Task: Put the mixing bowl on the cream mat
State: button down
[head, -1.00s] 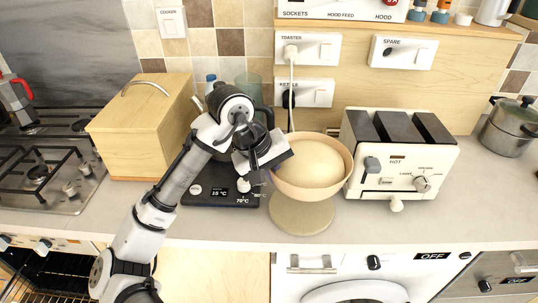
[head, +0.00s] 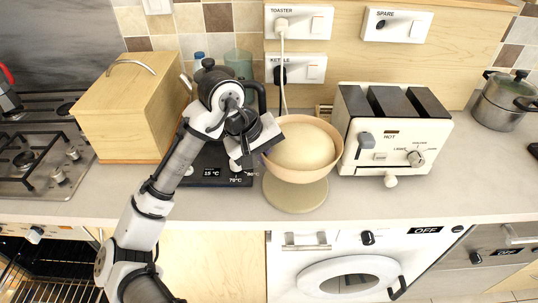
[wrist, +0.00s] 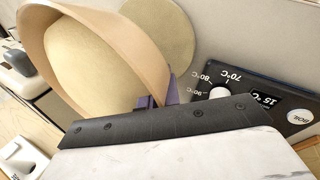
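The mixing bowl (head: 330,168) is peach outside with a pale yellowish inside. It is in the head view, held over the back part of the round cream mat (head: 295,198) and hiding that part. In the wrist view the bowl (wrist: 95,40) fills the upper left, with part of the mat (wrist: 165,30) behind it. My gripper (head: 264,153) is at the bowl's left rim. Its purple fingertips (wrist: 160,98) pinch the rim in the wrist view. The bowl looks upright and seems to be above the mat; the gap beneath it is hard to judge.
A cream toaster (head: 390,135) stands close at the bowl's right. A black kettle base (head: 210,165) lies left, under my arm, with a wooden bread bin (head: 125,115) beyond. The counter's front edge is just before the mat.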

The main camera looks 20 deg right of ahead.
jog(key=shift+f+b, duration=1.15)
jog(key=shift+f, duration=1.5)
jog(key=c, duration=1.2)
grip_release()
jog(key=shift+c, duration=0.2)
jog(key=v, duration=1.3)
jog(key=shift+a+r+b, duration=0.15)
jog(key=shift+r+b, duration=0.2)
jog(key=shift+b, duration=0.1)
